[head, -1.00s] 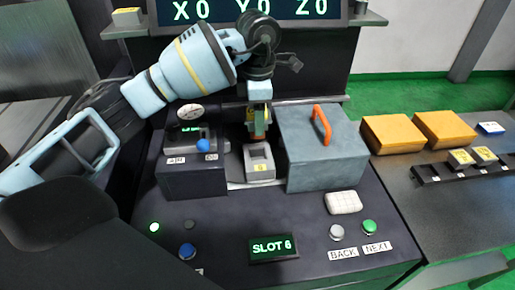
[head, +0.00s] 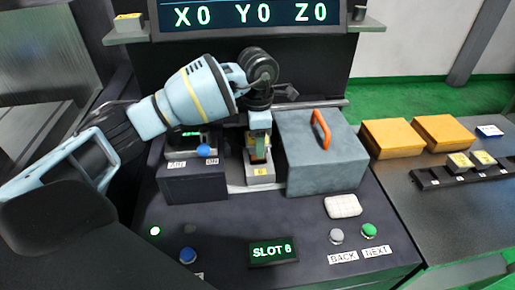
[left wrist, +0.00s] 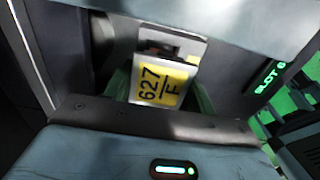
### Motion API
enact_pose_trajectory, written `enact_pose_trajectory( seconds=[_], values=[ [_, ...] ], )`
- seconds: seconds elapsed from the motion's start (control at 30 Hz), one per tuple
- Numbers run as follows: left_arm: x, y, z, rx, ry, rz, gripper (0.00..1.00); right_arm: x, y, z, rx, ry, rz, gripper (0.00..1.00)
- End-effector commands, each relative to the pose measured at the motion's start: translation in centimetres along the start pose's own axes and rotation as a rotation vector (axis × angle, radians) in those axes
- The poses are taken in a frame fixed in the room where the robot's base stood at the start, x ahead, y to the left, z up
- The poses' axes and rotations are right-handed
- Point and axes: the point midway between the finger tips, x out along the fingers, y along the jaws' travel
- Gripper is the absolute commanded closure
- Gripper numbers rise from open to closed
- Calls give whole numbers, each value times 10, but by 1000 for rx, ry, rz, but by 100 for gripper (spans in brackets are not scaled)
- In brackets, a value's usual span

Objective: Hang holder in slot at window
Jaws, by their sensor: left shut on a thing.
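The holder (left wrist: 163,84) shows in the left wrist view as a pale grey piece with a yellow label reading 627 F. It sits between the greenish fingers of my left gripper (head: 259,155), which is shut on it. In the head view, the gripper points down over the small grey window block (head: 260,174), which carries a yellow label on its front. The fingers hide the block's opening, so I cannot tell how deep the holder is or whether it is seated. My right gripper is not in view.
A grey box (head: 321,155) with an orange handle stands close right of the gripper. A dark control box (head: 192,180) with a blue knob stands left. A display (head: 273,251) reads SLOT 6. Yellow boxes (head: 392,138) and a holder rack (head: 465,173) are at the right.

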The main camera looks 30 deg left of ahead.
Motion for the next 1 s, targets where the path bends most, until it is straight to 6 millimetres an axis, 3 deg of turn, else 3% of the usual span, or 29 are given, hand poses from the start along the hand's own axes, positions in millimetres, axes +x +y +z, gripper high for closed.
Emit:
enact_pose_trajectory(
  seconds=[0.3, 0.7, 0.73, 0.87, 1.0],
  values=[
    [33, 0, 0, 1, 0, 1, 87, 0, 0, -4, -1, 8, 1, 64],
    [37, 0, 0, 1, 0, 1, 87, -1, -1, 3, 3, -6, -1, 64],
    [38, 0, 0, 1, 2, 0, 41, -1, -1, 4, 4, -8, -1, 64],
    [38, 0, 0, 1, 2, 0, 24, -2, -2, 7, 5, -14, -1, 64],
    [38, 0, 0, 0, 2, 0, 22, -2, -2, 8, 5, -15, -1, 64]
  ],
)
